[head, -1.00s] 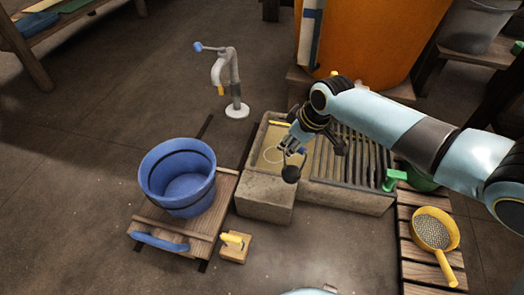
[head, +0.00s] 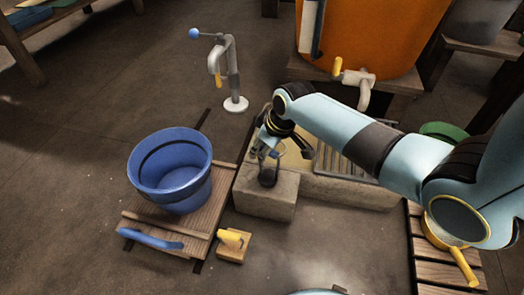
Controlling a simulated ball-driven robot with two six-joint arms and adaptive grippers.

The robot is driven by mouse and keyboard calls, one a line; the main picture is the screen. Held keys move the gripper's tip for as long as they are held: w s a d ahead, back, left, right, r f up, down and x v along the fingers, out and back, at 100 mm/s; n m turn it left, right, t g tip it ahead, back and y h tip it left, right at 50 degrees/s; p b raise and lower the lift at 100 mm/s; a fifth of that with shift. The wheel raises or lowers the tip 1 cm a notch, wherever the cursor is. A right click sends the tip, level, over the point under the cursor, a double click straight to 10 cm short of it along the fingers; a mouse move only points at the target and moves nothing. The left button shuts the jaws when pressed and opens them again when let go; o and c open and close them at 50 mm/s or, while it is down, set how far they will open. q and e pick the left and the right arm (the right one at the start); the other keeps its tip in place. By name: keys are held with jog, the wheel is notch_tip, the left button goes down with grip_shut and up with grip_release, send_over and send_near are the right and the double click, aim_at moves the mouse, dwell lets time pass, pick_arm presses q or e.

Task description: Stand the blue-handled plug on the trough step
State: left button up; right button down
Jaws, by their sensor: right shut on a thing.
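My right gripper (head: 270,152) comes in from the right and points down over the front left of the stone trough. It is shut on the blue-handled plug (head: 268,177), whose dark body hangs below the fingers. The handle is mostly hidden by the fingers. The plug is roughly upright and appears over the trough step (head: 266,205), the pale stone block at the trough's front left. I cannot tell whether its bottom touches the step. My left gripper is not in view.
A blue bucket (head: 170,170) stands on a wooden board left of the step. A grey standpipe (head: 234,80) stands behind. An orange barrel (head: 370,35) with a tap is at the back. A yellow sieve handle (head: 463,265) shows right.

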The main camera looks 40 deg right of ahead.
dwell(0.3)
jog(key=shift+f, duration=0.15)
jog(key=c, duration=1.2)
grip_release()
jog(key=shift+c, duration=0.2)
